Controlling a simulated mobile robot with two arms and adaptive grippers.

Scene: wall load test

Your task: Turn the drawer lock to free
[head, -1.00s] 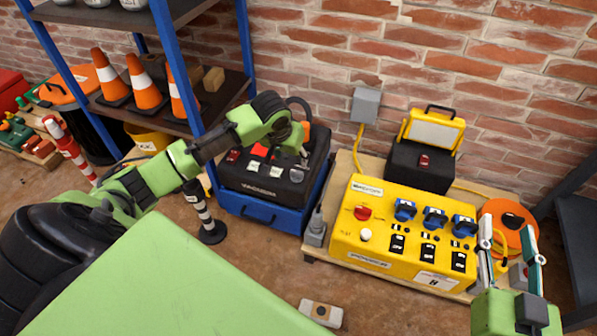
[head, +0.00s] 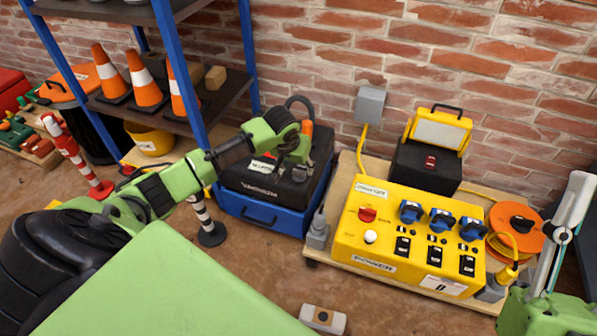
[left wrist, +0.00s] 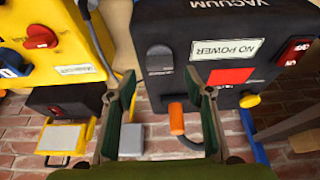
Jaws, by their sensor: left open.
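A black vacuum unit (head: 268,187) sits on a blue drawer case (head: 262,214) left of the yellow power box. In the left wrist view the vacuum's face (left wrist: 215,25) appears upside down. It shows a grey knob (left wrist: 159,60), a NO POWER label (left wrist: 228,49), a red square (left wrist: 230,76) and a red switch (left wrist: 295,50). I cannot tell which part is the drawer lock.
An orange-ended handle (left wrist: 177,118) with a dark hose lies beyond my left fingers. The yellow power box (head: 405,235), with blue plugs and switches, stands on a wooden pallet. A blue-framed shelf (head: 190,85) with cones is at left.

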